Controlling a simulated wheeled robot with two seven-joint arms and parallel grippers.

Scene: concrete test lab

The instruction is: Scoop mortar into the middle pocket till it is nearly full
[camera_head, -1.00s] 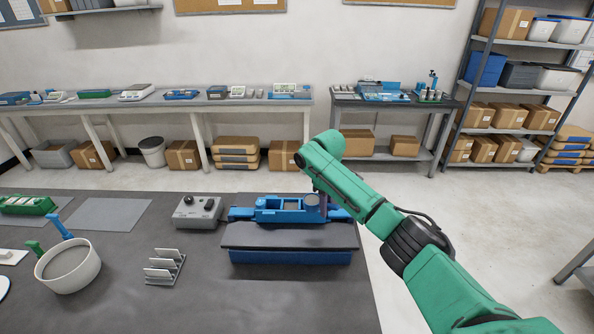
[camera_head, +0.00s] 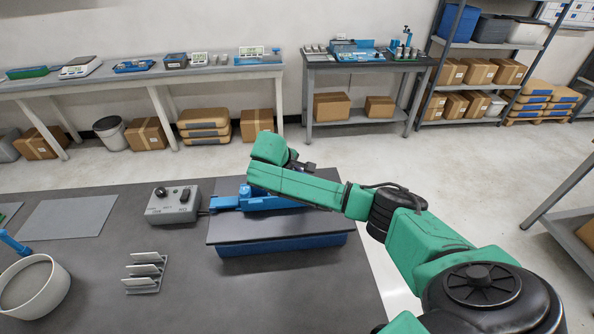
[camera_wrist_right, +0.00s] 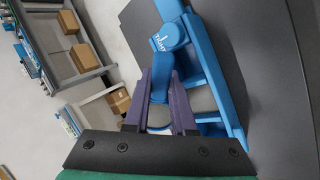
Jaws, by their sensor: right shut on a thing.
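The blue mould (camera_head: 265,203) sits on a grey-topped blue platform (camera_head: 270,229), largely hidden behind my right arm in the head view. In the right wrist view my right gripper (camera_wrist_right: 163,78) has its purple fingers closed on a blue lever (camera_wrist_right: 160,88), below a round clamp knob (camera_wrist_right: 170,38) marked "TIGHT" on the mould (camera_wrist_right: 213,72). Grey round surfaces show partly around the fingers; I cannot tell how full the pockets are. A white bowl (camera_head: 60,295) of grey mortar (camera_head: 25,283) stands at the left, with a blue scoop handle (camera_head: 13,242) rising from it. My left gripper is out of view.
A grey control box (camera_head: 173,203) stands left of the mould. A small metal rack (camera_head: 145,272) stands between bowl and platform. A grey mat (camera_head: 68,218) lies flat at the left. The table front below the platform is clear.

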